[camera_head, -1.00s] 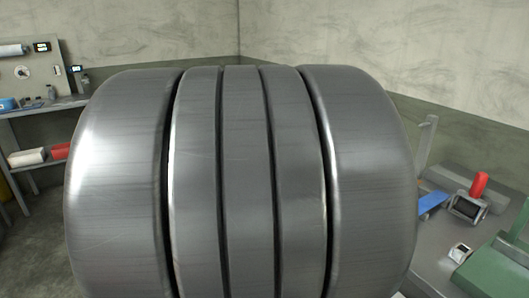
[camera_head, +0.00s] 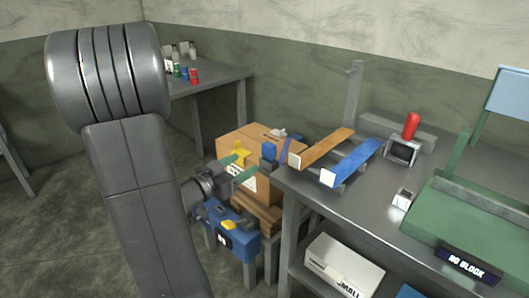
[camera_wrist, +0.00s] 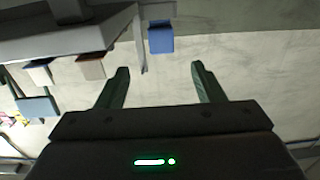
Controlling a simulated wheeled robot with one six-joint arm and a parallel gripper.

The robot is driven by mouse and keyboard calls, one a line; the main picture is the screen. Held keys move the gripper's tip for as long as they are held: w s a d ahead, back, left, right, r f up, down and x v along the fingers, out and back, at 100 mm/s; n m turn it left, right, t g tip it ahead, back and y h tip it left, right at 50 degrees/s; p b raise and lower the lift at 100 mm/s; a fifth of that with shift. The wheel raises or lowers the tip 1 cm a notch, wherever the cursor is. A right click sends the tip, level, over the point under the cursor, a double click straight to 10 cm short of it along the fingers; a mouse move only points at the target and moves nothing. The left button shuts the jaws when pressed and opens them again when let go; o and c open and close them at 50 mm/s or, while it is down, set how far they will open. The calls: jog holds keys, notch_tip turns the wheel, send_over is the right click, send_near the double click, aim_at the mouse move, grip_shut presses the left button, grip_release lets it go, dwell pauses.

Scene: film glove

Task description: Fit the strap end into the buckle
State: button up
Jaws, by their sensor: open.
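An orange strap (camera_head: 325,146) and a blue strap (camera_head: 354,160) lie side by side over the left end of the grey bench, each with a pale square end facing left. A metal frame like a buckle (camera_head: 402,151) with a red handle stands farther back on the bench. A smaller pale metal piece (camera_head: 403,198) lies nearer; I cannot tell which is the buckle. My gripper (camera_head: 242,167), with green fingers, is left of the bench and apart from the straps. In the wrist view its fingers (camera_wrist: 160,72) are wide apart with nothing between them.
A cardboard box (camera_head: 249,145) and a blue case (camera_head: 225,232) stand left of the bench (camera_head: 345,205). A green machine (camera_head: 475,215) marked "NO BLOCK" takes up the bench's right side. A white carton (camera_head: 340,265) is on the lower shelf. A back table (camera_head: 210,80) holds small bottles.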

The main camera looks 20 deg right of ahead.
aim_at(267, 151)
jog(key=x, duration=0.8)
jog(key=shift+d, duration=0.25)
jog(key=shift+w+f+b+x, duration=0.1)
jog(key=shift+b+x, duration=0.05)
jog(key=shift+x, duration=1.2)
jog(key=shift+w+f+b+x, duration=0.1)
jog(key=shift+b+x, duration=0.05)
jog(key=shift+x, duration=1.15)
jog(key=shift+a, duration=0.15)
jog(key=c, duration=1.1)
